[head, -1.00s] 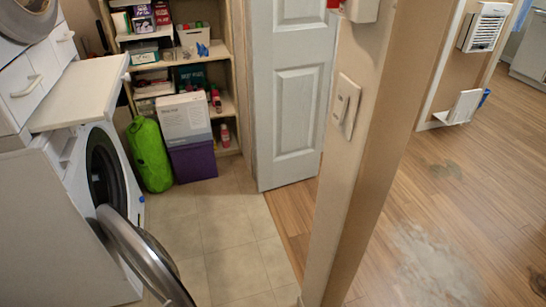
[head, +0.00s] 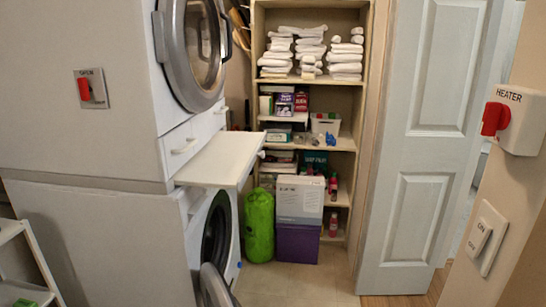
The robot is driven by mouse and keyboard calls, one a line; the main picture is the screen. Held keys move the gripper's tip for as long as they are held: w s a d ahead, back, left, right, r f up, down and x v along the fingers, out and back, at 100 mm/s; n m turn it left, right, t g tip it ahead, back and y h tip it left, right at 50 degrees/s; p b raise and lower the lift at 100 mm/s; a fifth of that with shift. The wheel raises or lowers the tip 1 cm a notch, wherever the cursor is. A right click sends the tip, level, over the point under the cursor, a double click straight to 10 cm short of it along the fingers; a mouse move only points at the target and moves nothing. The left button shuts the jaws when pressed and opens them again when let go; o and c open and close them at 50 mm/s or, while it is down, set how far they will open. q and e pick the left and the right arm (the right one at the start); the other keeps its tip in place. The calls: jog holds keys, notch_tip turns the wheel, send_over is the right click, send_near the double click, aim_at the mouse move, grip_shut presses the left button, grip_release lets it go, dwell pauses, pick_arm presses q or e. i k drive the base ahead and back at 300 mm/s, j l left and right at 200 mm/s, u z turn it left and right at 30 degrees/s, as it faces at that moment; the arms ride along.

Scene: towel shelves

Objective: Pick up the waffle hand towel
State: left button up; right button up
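Several folded white towels lie in three stacks on the upper shelf of the wooden shelf unit (head: 364,150) at the back. The left stack (head: 276,57), middle stack (head: 310,55) and right stack (head: 346,60) stand side by side. The towels are too small in view to tell which one has a waffle weave. Neither of my grippers shows in the head view.
A green bag (head: 259,225) and boxes (head: 299,200) stand before the shelves. A white door (head: 425,140) is at right; tiled floor (head: 290,280) lies clear.

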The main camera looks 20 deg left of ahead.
aim_at(311, 59)
jog(key=i+l+z, duration=0.25)
jog(key=l+z, duration=0.2)
jog(key=i+l+z, duration=0.7)
jog(key=z, duration=0.15)
jog(key=i+l+z, duration=0.25)
jog(key=i+z, duration=0.2)
jog(key=i+u, duration=0.1)
jog(key=i, duration=0.25)
jog(key=i+l+u, duration=0.15)
jog(key=i, duration=0.25)
jog(key=i+j+u, duration=0.15)
jog(key=i+u, duration=0.55)
jog(key=u, duration=0.25)
jog(key=i+l+u, duration=0.15)
jog(key=i+u, duration=0.3)
jog(key=i+j+u, duration=0.15)
jog(key=u, duration=0.3)
jog(key=i+u, duration=0.6)
jog(key=u, duration=0.3)
jog(key=i+j+u, duration=0.1)
jog(key=i+u, duration=0.45)
jog(key=i, duration=0.2)
jog(key=i+j+z, duration=0.3)
jog(key=i+j, duration=0.4)
